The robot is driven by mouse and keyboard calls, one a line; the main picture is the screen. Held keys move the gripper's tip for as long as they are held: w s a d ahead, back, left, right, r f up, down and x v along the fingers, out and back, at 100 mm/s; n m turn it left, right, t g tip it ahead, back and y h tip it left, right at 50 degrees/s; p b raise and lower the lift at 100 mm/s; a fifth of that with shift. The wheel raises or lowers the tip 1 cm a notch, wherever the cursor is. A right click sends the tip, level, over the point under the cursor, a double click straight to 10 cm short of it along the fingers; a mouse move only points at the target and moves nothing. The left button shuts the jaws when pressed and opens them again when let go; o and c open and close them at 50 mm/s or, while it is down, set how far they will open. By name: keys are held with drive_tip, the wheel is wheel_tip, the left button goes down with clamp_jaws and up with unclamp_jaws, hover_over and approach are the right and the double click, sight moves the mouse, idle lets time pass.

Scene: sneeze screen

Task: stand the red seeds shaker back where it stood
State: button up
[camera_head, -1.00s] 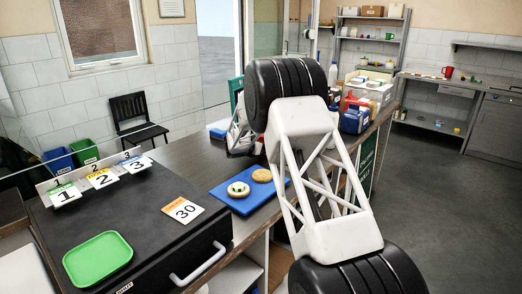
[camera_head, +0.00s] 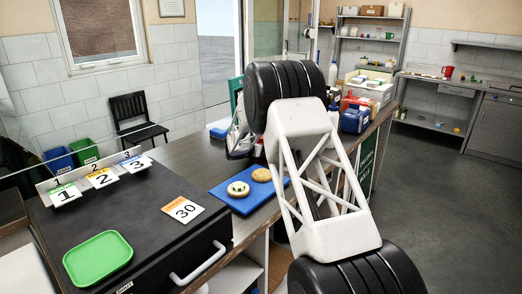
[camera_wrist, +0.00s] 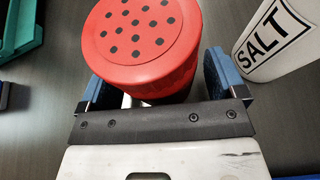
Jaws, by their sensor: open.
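The red seeds shaker (camera_wrist: 140,42) shows in the wrist view with its round, dotted red lid facing the camera. It appears upright on the dark counter. My gripper (camera_wrist: 154,80) is open, with one blue-padded finger on each side of the shaker. A narrow gap shows at the right finger; I cannot tell whether the left one touches. The shaker's base and label are hidden. In the head view my own arm hides the shaker and most of the gripper.
A white salt shaker (camera_wrist: 272,42) stands close beside the right finger. A teal bin (camera_wrist: 22,28) is at the upper left of the wrist view. In the head view, a blue board (camera_head: 240,205) with bread halves lies on the counter, near a black case with a green tray (camera_head: 97,258).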

drive_tip(key=shift+r, duration=0.15)
drive_tip(key=shift+s+a+r, duration=0.1)
drive_tip(key=shift+s+a, duration=0.05)
drive_tip(key=v, duration=1.1)
drive_tip(key=shift+s+a, duration=0.25)
idle(0.4)
drive_tip(key=shift+s+d+r, duration=0.25)
drive_tip(key=shift+d+r, duration=0.05)
drive_tip(key=s+d+r+m+g+y, duration=0.15)
drive_tip(key=s+d+r+m, duration=0.35)
drive_tip(key=s, duration=0.6)
drive_tip(key=s+d+r+m+g, duration=0.2)
drive_tip(key=s+d+r+m, duration=0.25)
drive_tip(key=s, duration=0.55)
drive_tip(key=s+d+r+m+g+y, duration=0.15)
drive_tip(key=s+d+r+m, duration=0.35)
drive_tip(key=s, duration=0.6)
drive_tip(key=s+f+m+g+y, duration=0.1)
drive_tip(key=s+m+y, duration=0.5)
drive_tip(key=s, duration=3.3)
drive_tip(key=f+m, duration=0.1)
drive_tip(key=m, duration=0.5)
drive_tip(key=shift+d+f+m+g, duration=0.2)
drive_tip(key=shift+d+m+g, duration=0.05)
drive_tip(key=shift+m+g, duration=0.15)
